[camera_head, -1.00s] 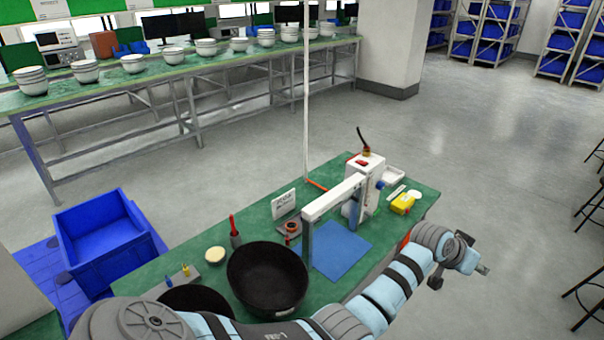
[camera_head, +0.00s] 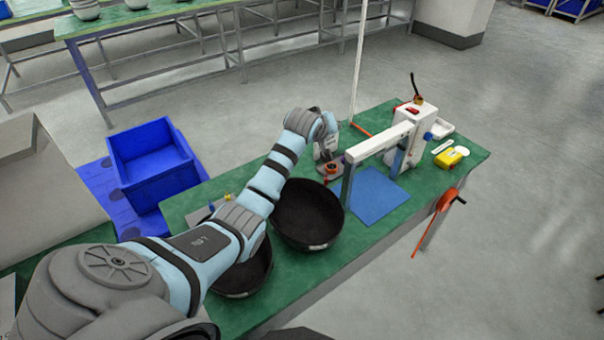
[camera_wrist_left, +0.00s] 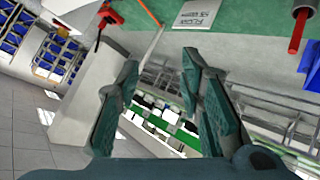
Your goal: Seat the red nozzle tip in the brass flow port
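My left gripper (camera_wrist_left: 160,65) is open, with nothing between its fingers in the left wrist view. In the head view, its arm reaches over the bench to the gripper end (camera_head: 326,128), above the back edge near a white sign. An orange-brown round fitting (camera_head: 333,168) on a dark block stands just in front; I cannot tell if it is the brass flow port. A red upright stick (camera_wrist_left: 297,30) in a dark holder shows in the left wrist view; my arm hides it in the head view. I cannot make out a red nozzle tip for certain. My right gripper is not in view.
Small yellow tip (camera_head: 228,197) is partly behind my arm. Black bowl (camera_head: 308,214), white frame device (camera_head: 405,145), blue mat (camera_head: 372,196) and yellow box (camera_head: 451,157) occupy the green bench. A blue crate (camera_head: 153,160) stands left.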

